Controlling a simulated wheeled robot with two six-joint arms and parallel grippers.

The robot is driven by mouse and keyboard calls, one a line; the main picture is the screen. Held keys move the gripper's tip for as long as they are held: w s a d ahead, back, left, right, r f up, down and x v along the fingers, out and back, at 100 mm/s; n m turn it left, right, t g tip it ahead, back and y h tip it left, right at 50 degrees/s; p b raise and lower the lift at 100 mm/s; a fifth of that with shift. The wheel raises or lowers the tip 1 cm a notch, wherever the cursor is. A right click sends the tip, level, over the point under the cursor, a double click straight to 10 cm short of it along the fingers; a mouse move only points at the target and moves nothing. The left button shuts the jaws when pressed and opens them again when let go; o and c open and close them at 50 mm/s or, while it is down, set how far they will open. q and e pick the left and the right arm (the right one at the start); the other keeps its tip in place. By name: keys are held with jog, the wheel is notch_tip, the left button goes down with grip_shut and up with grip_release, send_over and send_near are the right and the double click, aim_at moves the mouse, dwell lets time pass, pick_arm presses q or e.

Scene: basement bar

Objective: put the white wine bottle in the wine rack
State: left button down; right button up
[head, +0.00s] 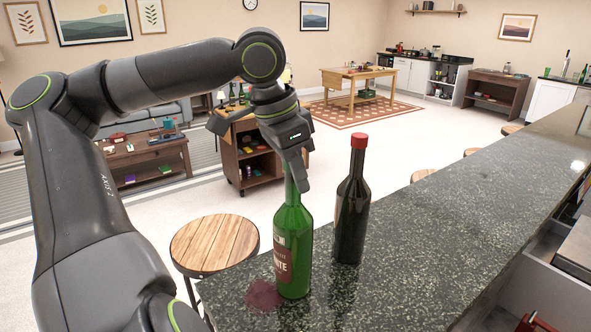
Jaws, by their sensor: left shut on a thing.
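My left gripper (290,160) reaches down over the counter and is shut on the neck of a green bottle (293,240). No wine rack can be made out for sure. My right gripper is out of view.
The dark speckled counter (440,215) runs to the back right and is clear beyond the bottles. A dark red patch (263,295) lies beside the green bottle. A round wooden stool (214,245) stands left of the counter. A red object (537,323) shows low at right.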

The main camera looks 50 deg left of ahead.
pick_arm(q)
jog(key=c, duration=1.2)
grip_release()
jog(key=shift+s+f, duration=0.1)
jog(key=shift+o, duration=0.2)
